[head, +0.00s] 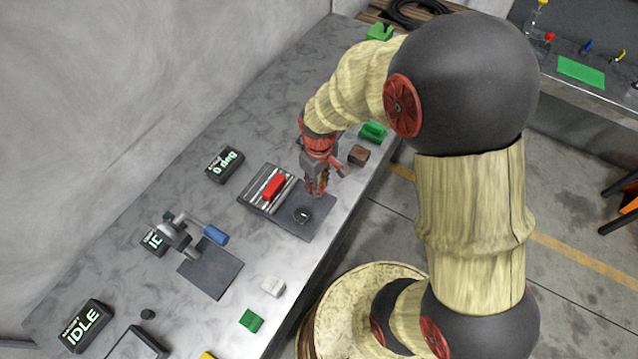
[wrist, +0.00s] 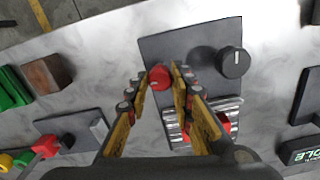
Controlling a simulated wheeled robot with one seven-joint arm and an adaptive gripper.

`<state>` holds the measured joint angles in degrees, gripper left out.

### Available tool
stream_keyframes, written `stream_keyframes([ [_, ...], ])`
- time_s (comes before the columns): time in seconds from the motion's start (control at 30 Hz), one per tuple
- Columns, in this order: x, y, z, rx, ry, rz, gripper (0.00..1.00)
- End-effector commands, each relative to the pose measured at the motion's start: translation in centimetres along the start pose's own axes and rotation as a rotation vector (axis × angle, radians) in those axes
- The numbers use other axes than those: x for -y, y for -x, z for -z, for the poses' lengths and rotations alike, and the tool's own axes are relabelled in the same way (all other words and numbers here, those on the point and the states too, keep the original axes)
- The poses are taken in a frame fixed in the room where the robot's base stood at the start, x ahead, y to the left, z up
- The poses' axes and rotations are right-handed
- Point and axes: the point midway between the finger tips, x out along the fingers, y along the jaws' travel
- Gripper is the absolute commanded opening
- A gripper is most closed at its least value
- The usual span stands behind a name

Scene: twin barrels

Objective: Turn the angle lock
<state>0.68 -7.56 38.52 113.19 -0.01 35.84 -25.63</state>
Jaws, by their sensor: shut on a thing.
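A dark plate (wrist: 180,45) carries a round red knob (wrist: 160,77), a black dial (wrist: 233,62) with a white line, and a ribbed metal part with a red block (wrist: 223,122). No label shows which part is the angle lock. My gripper (wrist: 160,80) is shut on the red knob, one yellow finger on each side. In the head view my gripper (head: 317,192) points down over the plate (head: 316,228), between the red block (head: 273,186) and the bench's front edge. There the black dial (head: 302,214) is in view and the red knob is hidden by the gripper.
A display reading 0 deg (head: 224,163) stands behind the plate. A blue-handled device (head: 214,235) sits to the left, with an IDLE display (head: 87,325) further left. A brown block (head: 358,155) and a green piece (head: 373,131) lie to the right.

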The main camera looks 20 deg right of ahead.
Motion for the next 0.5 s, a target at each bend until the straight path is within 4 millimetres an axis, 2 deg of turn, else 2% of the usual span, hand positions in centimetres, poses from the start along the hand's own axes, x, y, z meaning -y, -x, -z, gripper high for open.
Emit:
stream_keyframes([
  [0.27, 0.05, 0.13, -0.06, 0.002, -0.164, 0.001, 0.0],
  [0.5, 0.05, 0.14, -0.06, 0.002, -0.385, 0.001, 0.0],
])
